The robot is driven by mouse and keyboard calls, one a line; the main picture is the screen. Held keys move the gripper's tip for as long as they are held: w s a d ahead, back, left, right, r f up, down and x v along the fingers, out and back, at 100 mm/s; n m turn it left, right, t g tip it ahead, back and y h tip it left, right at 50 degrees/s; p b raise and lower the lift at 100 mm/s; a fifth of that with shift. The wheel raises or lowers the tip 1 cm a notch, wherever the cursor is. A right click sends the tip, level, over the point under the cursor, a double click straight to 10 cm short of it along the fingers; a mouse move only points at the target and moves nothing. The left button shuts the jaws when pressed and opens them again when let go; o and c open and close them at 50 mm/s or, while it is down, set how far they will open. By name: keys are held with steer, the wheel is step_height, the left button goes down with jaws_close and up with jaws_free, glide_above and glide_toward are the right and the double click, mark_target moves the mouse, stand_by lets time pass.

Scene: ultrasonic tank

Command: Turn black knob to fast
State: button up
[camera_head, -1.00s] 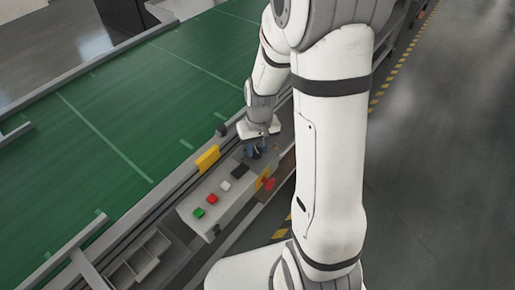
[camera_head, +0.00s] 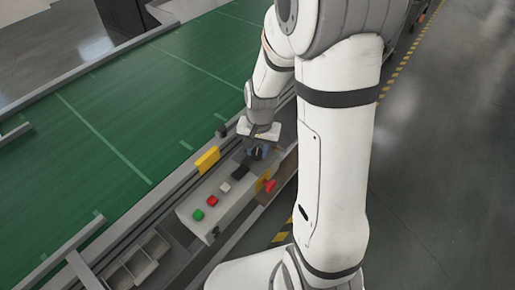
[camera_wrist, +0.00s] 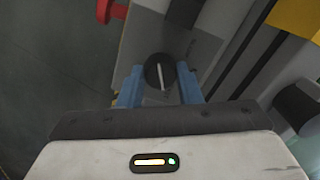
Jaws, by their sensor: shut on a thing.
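The black knob (camera_wrist: 160,72) shows in the wrist view as a round dial with a pale pointer line, on a grey panel. The line runs nearly straight down that view, tilted slightly. My gripper (camera_wrist: 159,84) has its blue fingers on either side of the knob and is shut on it. In the head view my gripper (camera_head: 256,153) is at the far end of the control box (camera_head: 218,207), and the knob is hidden there. Any speed markings by the knob are too small to read.
The box carries green (camera_head: 198,215), red (camera_head: 211,201) and white (camera_head: 225,187) buttons. A red part (camera_head: 270,185) juts from its right side. A yellow block (camera_head: 207,158) stands beside the green conveyor belt (camera_head: 110,130). Open floor (camera_head: 440,180) lies to the right.

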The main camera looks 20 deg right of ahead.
mark_target(259, 152)
stand_by(0.3)
steer(key=o, duration=1)
step_height(259, 152, up, 8)
steer(key=shift+d+f, duration=0.1)
steer(key=shift+d, duration=0.05)
steer(key=s+r+n+t, duration=0.1)
steer(key=s+r+n, duration=0.1)
steer(key=s+r, duration=0.1)
steer(key=s+r+n+t, duration=0.1)
steer(key=s+r+n, duration=0.1)
steer(key=s, duration=0.4)
steer(key=s+r+n, duration=0.1)
steer(key=s+r, duration=0.3)
steer(key=s, duration=0.1)
steer(key=shift+d+r+n+t+h, duration=0.1)
steer(key=shift+r+n+t+h, duration=0.2)
steer(key=shift+n+t, duration=0.1)
